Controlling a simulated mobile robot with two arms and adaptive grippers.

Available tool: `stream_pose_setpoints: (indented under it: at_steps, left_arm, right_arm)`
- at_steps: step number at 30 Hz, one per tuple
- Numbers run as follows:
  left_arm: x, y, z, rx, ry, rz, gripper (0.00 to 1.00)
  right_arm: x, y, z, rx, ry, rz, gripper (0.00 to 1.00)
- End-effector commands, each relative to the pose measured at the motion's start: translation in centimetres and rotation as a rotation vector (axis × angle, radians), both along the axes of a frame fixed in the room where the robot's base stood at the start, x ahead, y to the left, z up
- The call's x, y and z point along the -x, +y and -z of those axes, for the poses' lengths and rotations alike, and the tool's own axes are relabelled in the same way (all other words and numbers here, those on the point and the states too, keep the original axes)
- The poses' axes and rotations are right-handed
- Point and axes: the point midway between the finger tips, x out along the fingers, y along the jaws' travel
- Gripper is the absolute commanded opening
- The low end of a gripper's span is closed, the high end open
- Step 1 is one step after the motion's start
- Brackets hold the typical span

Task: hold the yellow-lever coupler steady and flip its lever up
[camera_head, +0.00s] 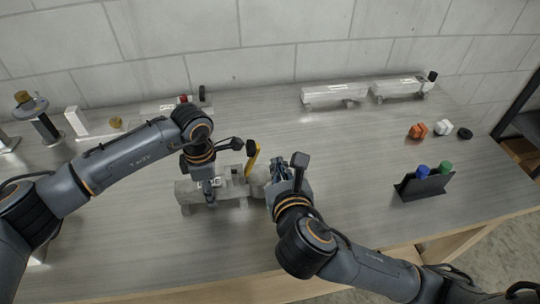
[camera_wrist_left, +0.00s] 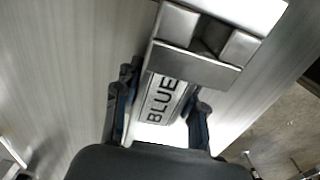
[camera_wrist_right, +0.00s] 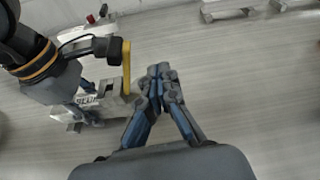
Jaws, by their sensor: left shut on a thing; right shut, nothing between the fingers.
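The grey metal coupler (camera_head: 232,187) lies on the workbench in front of me. Its yellow lever (camera_head: 252,161) sticks up from its right part; the lever also shows in the right wrist view (camera_wrist_right: 126,66). My left gripper (camera_head: 209,190) is shut on the coupler's body. The left wrist view shows its fingers on both sides of a plate marked BLUE (camera_wrist_left: 162,100). My right gripper (camera_head: 273,183) is shut and empty just right of the coupler. In the right wrist view its fingertips (camera_wrist_right: 160,72) are together, apart from the lever.
Two grey trailer pieces (camera_head: 335,95) (camera_head: 398,87) stand at the back right. Orange (camera_head: 417,131), white (camera_head: 444,127) and black (camera_head: 464,132) parts lie at the right, behind a dark holder (camera_head: 424,187) with blue and green caps. The bench's middle right is clear.

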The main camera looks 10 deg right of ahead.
Motion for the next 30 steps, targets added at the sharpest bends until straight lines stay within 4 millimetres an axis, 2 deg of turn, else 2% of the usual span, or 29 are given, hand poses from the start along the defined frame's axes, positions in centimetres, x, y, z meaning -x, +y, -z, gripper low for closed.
stream_pose_setpoints:
  at_steps: [3,10,15,26,27,30]
  left_arm:
    - [0.0,0.1,0.1,-0.002,0.0,-0.002,0.0]
    - [-0.1,0.2,0.0,-0.004,-0.001,-0.005,0.0]
    - [-0.1,0.3,0.0,-0.004,-0.002,-0.006,0.0]
    - [-0.2,0.3,0.0,-0.005,-0.003,-0.007,0.0]
    - [-0.2,0.3,0.0,-0.005,-0.003,-0.007,0.48]
    - [-0.2,0.3,0.0,-0.004,-0.003,-0.007,0.67]
  right_arm:
    - [2.7,0.9,-0.3,-0.001,0.002,0.0,0.0]
    - [5.9,1.9,-0.6,0.002,0.003,0.003,0.0]
    - [6.6,2.0,-0.7,0.004,0.001,0.006,0.0]
    - [6.7,2.0,-0.7,0.005,0.001,0.006,0.0]
    - [6.7,2.0,-0.7,0.005,0.001,0.006,0.0]
    - [6.6,2.0,-0.7,0.005,0.001,0.006,0.0]
